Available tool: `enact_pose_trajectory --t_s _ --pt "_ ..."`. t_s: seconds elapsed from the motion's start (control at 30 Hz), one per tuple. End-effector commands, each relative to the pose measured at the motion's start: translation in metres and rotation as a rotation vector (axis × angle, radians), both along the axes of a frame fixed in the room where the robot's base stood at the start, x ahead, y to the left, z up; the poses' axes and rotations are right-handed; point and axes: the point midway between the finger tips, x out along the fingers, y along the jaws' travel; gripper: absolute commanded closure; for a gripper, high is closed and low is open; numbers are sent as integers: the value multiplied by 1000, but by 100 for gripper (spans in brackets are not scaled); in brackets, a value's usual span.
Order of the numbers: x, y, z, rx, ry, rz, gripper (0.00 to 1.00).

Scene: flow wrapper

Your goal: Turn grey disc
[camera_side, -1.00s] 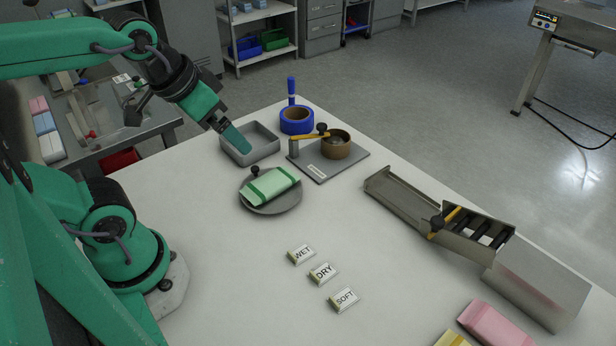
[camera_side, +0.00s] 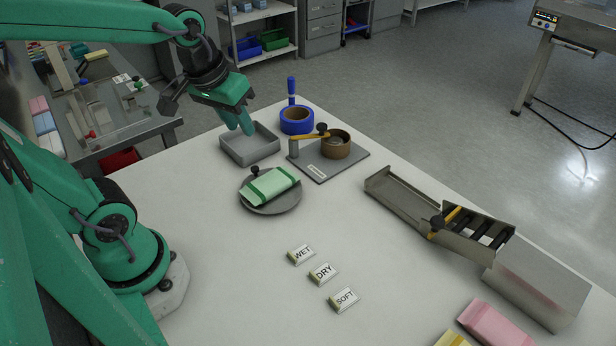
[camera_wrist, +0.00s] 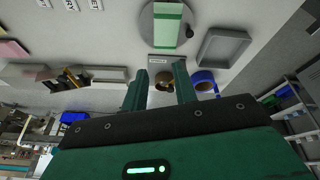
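The grey disc (camera_side: 282,207) lies on the white table, with a black knob (camera_side: 255,171) at its back left edge. A light green packet with darker green bands (camera_side: 270,186) lies across it, and the disc also shows at the top of the wrist view (camera_wrist: 146,30). My gripper (camera_side: 239,126) is in the air above the back edge of the grey tray (camera_side: 249,156), behind the disc and apart from it. In the wrist view its two green fingers (camera_wrist: 161,70) are spread with nothing between them.
A plate with a brown roll and yellow lever (camera_side: 334,168) and a blue tape roll (camera_side: 296,120) stand right of the tray. WET, DRY and SOFT tags (camera_side: 322,273) lie in front. A metal chute (camera_side: 400,202) is at right. Table between is clear.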

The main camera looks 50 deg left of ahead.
Motion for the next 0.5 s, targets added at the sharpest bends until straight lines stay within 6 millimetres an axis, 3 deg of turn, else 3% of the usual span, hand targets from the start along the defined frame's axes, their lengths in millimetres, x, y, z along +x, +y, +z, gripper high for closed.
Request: enact_pose_trajectory --t_s 0.5 --pt "52 53 -64 -105 210 436 72"
